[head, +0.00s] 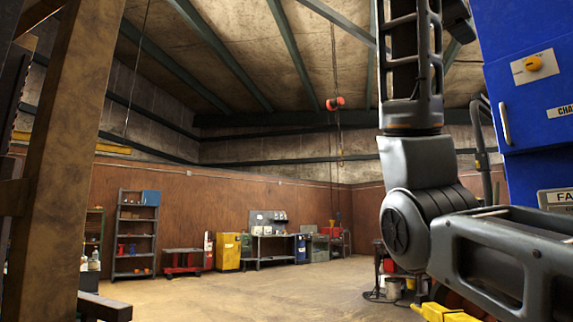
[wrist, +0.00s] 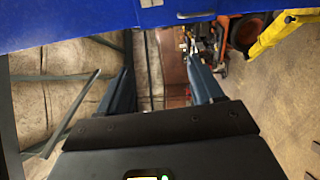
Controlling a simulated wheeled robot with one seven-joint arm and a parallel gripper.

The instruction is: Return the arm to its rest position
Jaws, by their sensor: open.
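My arm (head: 412,205) rises along the right side of the head view, bent at a grey joint with a link running to the right edge. My gripper (wrist: 160,80) shows in the wrist view with its two dark blue fingers wide apart. Nothing is between the fingers. The gripper does not show in the head view. A blue cabinet (head: 540,85) with an orange knob and a handle stands behind the arm at the right. A blue panel (wrist: 80,22) fills the top of the wrist view, close beyond the fingertips.
A brown upright post (head: 70,150) stands close at the left. Shelves (head: 136,235), a yellow cabinet (head: 228,251) and a workbench (head: 268,245) line the far wall. A yellow bar (wrist: 275,37) shows at the wrist view's upper right. The middle floor (head: 250,295) is clear.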

